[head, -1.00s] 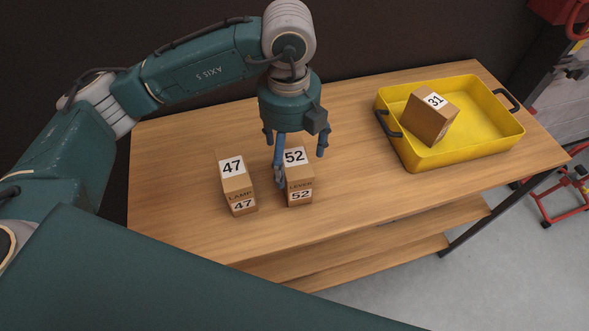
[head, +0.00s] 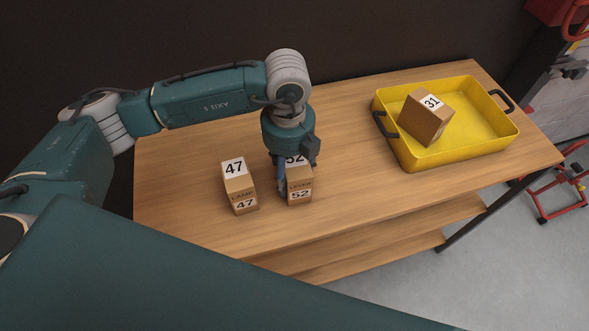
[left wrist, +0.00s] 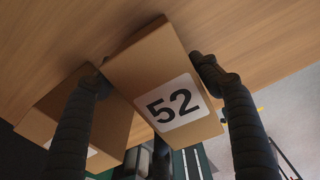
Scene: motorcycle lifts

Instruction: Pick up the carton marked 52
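The carton marked 52 (head: 299,185) is a small brown box with white labels, standing upright on the wooden table; its top label is partly hidden in the head view. My left gripper (head: 296,173) is lowered over it, pointing down. In the left wrist view, the carton (left wrist: 150,62) lies between the two dark fingers of the gripper (left wrist: 152,72), one on each side and very close to its faces. The fingers look open around it; I cannot make out firm contact. My right gripper is not in view.
The carton marked 47 (head: 238,187) stands just left of the carton marked 52, close to the left finger. A yellow tray (head: 465,152) with black handles holds the tilted carton marked 31 (head: 425,117). The wooden table (head: 345,210) is clear between carton 52 and the tray.

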